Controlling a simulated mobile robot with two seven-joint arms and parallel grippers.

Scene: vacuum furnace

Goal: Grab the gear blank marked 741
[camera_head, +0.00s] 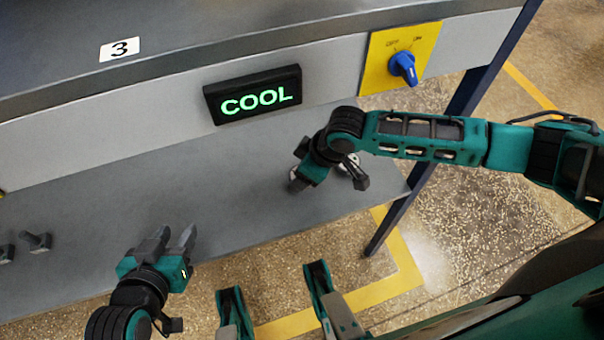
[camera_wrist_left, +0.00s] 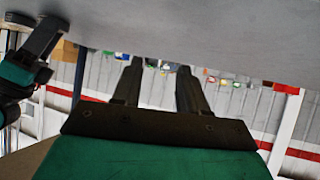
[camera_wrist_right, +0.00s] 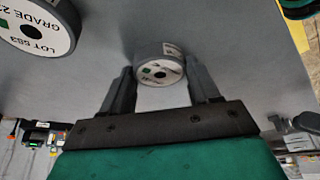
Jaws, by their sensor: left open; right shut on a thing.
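In the right wrist view, a small grey gear blank (camera_wrist_right: 160,68) with a white label and a dark centre hole sits between the fingers of my right gripper (camera_wrist_right: 160,75). The label text is too small to read, so I cannot tell whether it says 741. A larger grey blank (camera_wrist_right: 40,25), labelled "LOT 583", lies at the upper left, apart from the gripper. In the head view my right gripper (camera_head: 328,184) is low over the grey shelf, and the held blank is mostly hidden. My left gripper (camera_head: 178,238) is open and empty at the shelf's front edge.
The grey shelf (camera_head: 200,190) is mostly bare between my arms. Small dark fittings (camera_head: 37,242) sit at its left. Above are a COOL display (camera_head: 253,94), a yellow panel with a blue OFF/ON knob (camera_head: 403,66) and a worktop edge. A blue post (camera_head: 390,222) stands at right.

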